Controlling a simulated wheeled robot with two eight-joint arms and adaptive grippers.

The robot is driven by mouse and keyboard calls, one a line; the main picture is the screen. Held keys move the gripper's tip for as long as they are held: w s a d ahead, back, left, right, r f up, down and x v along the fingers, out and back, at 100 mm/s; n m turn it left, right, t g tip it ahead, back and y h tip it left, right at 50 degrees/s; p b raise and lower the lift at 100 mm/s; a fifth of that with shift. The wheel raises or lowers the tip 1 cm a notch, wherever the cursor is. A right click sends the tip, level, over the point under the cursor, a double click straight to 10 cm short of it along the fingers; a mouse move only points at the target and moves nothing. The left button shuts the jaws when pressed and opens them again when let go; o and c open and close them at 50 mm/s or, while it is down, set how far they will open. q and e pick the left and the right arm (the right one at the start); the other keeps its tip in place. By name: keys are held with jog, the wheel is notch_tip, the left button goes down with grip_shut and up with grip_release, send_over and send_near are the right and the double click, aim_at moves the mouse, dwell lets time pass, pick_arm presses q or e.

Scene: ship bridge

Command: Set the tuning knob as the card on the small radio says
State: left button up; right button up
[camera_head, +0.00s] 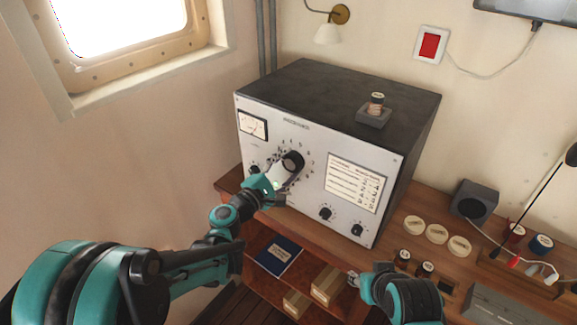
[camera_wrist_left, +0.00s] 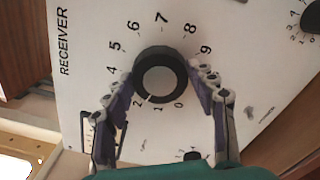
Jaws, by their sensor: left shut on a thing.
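The receiver (camera_head: 300,150) is a grey-fronted box with a dark top, standing on the wooden desk. Its large black tuning knob (camera_head: 292,161) shows in the left wrist view (camera_wrist_left: 160,82), ringed by a dial numbered from 0 to 9. A pale mark on the knob's rim points to the lower left, near the 2; the 3 is hidden. My left gripper (camera_head: 276,178) is shut on the knob, with a finger at each side (camera_wrist_left: 164,88). A printed card (camera_head: 357,182) is on the receiver's front; its text is too small to read. My right gripper (camera_head: 354,279) is low in front of the desk.
Smaller knobs (camera_head: 326,213) sit below the card. A small holder (camera_head: 374,116) with a dark-capped piece stands on the receiver. Pale discs (camera_head: 436,233), a dark speaker (camera_head: 474,203) and a lamp are at right. Boxes (camera_head: 327,285) and a blue book (camera_head: 278,254) lie on the shelf below.

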pick_arm(q)
jog(key=o, duration=1.2)
jog(key=v, duration=1.2)
